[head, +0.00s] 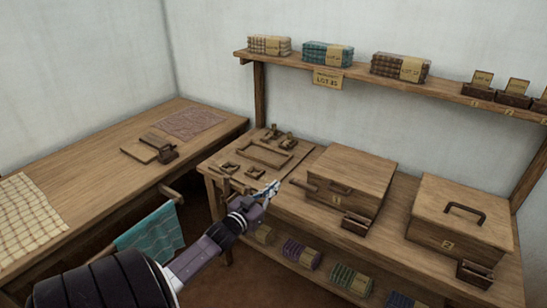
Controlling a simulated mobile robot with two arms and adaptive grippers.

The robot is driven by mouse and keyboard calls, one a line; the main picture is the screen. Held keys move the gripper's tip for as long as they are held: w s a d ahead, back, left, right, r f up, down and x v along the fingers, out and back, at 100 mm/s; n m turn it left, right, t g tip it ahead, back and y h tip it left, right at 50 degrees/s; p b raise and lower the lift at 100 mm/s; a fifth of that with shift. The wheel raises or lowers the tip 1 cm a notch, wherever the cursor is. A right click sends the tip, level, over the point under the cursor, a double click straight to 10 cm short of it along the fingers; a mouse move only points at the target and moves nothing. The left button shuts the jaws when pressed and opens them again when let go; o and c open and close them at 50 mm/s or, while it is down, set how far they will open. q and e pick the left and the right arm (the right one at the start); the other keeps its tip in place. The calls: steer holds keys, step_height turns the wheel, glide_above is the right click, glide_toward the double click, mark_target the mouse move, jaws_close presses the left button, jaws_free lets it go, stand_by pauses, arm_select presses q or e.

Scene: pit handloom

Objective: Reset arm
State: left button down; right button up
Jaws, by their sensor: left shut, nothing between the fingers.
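My left arm comes in from the bottom left. Its gripper (268,190) is shut and empty, in front of and over the front left part of the workbench (262,205). The fingertips are near the bench's front edge, left of a lidded wooden box (350,175). Whether they touch anything cannot be told. My right gripper is not in view.
A second lidded box (460,215) with a dark handle stands at the right. Wooden frame pieces (265,153) lie on the bench's left part. A shelf (350,72) above holds cloth bundles. A table (100,168) with checked cloth (28,218) stands left.

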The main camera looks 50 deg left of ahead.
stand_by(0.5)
arm_select(q)
steer(key=s+d+f+g, duration=0.2)
steer(key=s+d+f, duration=0.25)
steer(key=f, duration=0.65)
steer(key=s+d+f+g+h, duration=0.1)
steer(key=s+d+f+g, duration=0.2)
steer(key=s+f, duration=0.55)
steer(key=s+d+f+g, duration=0.2)
steer(key=d+f, duration=0.1)
steer(key=f, duration=1.1)
steer(key=s+d+f+m+g+h, duration=0.1)
steer(key=s+d+f+g, duration=0.2)
steer(key=s+d+f, duration=0.3)
steer(key=s+d+f+m+g+h, duration=0.1)
steer(key=s+d+f, duration=0.5)
steer(key=s, duration=0.9)
steer(key=s+d+f+m+g+h, duration=0.1)
steer(key=s+d+f+g, duration=0.3)
steer(key=s+d, duration=0.5)
step_height(320, 180, down, 2)
steer(key=shift+s+f+m+g, duration=0.2)
steer(key=shift+s+m+g, duration=0.35)
steer(key=shift+s, duration=0.7)
steer(key=shift+d, duration=0.15)
